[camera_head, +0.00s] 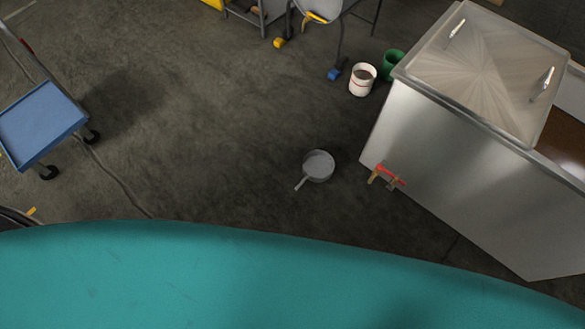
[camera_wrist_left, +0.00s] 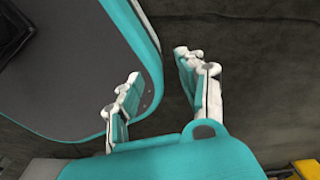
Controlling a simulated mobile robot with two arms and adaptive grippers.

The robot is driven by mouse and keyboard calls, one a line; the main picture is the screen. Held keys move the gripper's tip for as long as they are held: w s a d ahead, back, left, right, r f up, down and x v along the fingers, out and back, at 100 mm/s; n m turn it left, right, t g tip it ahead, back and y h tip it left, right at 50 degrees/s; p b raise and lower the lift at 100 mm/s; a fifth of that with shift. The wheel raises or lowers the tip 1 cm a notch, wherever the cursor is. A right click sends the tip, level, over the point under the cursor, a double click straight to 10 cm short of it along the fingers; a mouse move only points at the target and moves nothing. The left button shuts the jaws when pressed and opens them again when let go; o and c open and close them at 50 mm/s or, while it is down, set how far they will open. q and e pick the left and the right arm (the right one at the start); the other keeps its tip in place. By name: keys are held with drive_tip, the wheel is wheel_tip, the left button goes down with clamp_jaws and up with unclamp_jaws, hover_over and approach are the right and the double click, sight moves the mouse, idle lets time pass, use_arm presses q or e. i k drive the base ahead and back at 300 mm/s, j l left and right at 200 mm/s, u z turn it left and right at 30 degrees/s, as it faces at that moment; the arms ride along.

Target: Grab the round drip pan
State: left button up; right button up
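The round drip pan (camera_head: 318,166) is a small grey pan with a short handle. It lies on the dark floor in the head view, left of the tank's tap and beyond my teal base. My left gripper (camera_wrist_left: 157,88) shows in the left wrist view with its two fingers spread apart and nothing between them. It hangs beside my teal base, above the floor. The pan does not show in the left wrist view. Neither gripper shows in the head view, and my right gripper is in no view.
A large steel tank (camera_head: 460,180) stands right of the pan, with a red-handled tap (camera_head: 389,175) low on its side. A white bucket (camera_head: 362,79) and a green bucket (camera_head: 393,65) stand behind. A blue cart (camera_head: 40,122) is at left. Floor around the pan is clear.

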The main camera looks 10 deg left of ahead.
sight(318, 166)
drive_tip(key=i+j+u, duration=0.2)
drive_tip(key=j+u, duration=0.2)
drive_tip(key=i+j+u, duration=0.3)
drive_tip(key=u, duration=0.15)
drive_tip(key=i+j+u, duration=0.1)
drive_tip(key=i+j, duration=0.2)
drive_tip(key=i, duration=0.15)
drive_tip(key=i+j+u, duration=0.1)
drive_tip(key=i+j, duration=0.2)
drive_tip(key=i+z, duration=0.25)
drive_tip(key=z, duration=0.15)
drive_tip(key=i+z, duration=0.25)
drive_tip(key=z, duration=0.2)
drive_tip(key=i+j+z, duration=0.15)
drive_tip(key=z, duration=0.25)
drive_tip(key=i+j, duration=0.05)
drive_tip(key=i, duration=0.05)
